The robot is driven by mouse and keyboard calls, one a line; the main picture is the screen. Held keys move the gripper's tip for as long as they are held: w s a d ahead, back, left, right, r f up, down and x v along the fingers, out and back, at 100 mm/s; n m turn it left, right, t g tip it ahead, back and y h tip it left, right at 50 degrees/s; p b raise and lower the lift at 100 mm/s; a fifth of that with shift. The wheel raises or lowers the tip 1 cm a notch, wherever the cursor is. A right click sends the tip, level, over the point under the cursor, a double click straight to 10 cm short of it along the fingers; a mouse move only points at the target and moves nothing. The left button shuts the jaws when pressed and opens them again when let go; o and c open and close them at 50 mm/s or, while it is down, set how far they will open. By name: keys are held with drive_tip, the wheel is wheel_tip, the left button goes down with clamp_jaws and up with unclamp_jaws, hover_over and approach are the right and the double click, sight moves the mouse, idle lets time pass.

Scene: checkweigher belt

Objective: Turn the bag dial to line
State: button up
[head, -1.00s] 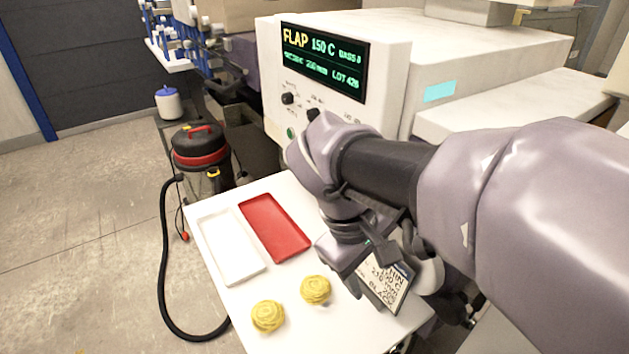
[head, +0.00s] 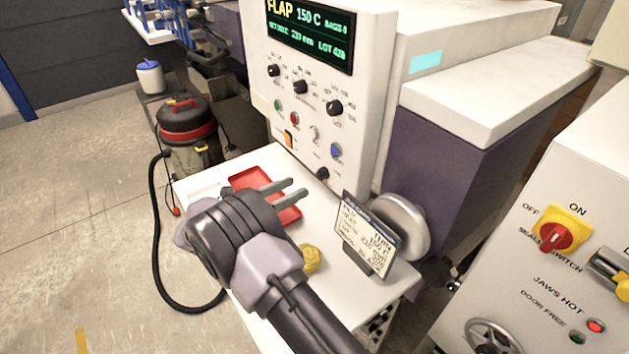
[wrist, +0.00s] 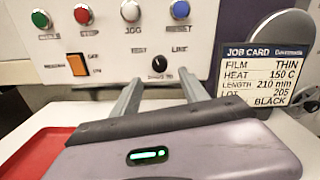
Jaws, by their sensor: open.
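The bag dial appears to be the small black knob (head: 322,173) low on the white control panel. In the wrist view this knob (wrist: 159,64) sits between the printed words TEST on its left and LINE on its right; its pointer direction is too small to tell. My gripper (head: 293,188) is open and empty, with its two fingers pointing at the panel's lower part. In the wrist view the fingertips (wrist: 160,79) lie either side of the knob and slightly below it, apart from it.
A job card (head: 362,237) stands right of my gripper, before a round grey part (head: 402,226). A red tray (head: 250,178) and a yellow item (head: 311,259) are on the white table. Panel buttons, an orange switch (head: 288,139) and larger knobs (head: 335,107) sit above the dial.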

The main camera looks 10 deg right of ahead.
sight(319, 175)
drive_tip(key=b+x, duration=0.1)
drive_tip(key=x, duration=0.6)
drive_tip(key=shift+w+d, duration=0.2)
drive_tip(key=shift+d, duration=0.05)
clamp_jaws()
